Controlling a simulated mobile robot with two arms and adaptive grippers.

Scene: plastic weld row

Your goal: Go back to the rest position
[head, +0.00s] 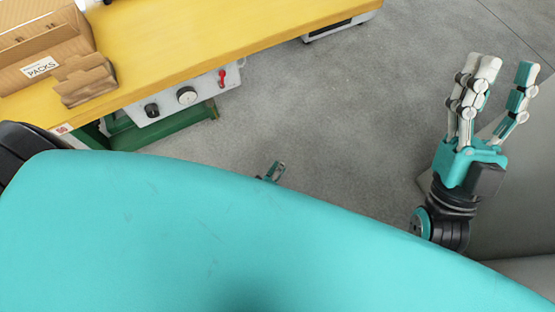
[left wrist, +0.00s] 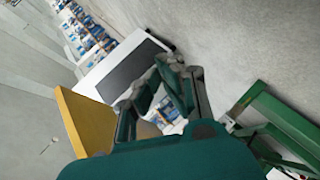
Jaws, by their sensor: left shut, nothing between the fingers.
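My left gripper (head: 273,172) shows only as a small tip past the edge of my teal body in the head view, over the grey floor. In the left wrist view its fingers (left wrist: 178,70) come together, with nothing held between them. It is apart from the yellow table. My right gripper (head: 492,85) is at the right of the head view, fingers pointing up. Its fingers are spread and empty, and it touches nothing that I can see.
The yellow table (head: 210,40) is at upper left, with a cardboard box labelled PACKS (head: 40,50) on it. Below its edge are a control panel (head: 180,98) with knobs and a red switch, and a green frame (head: 175,128). Grey floor (head: 330,110) is clear between table and right gripper.

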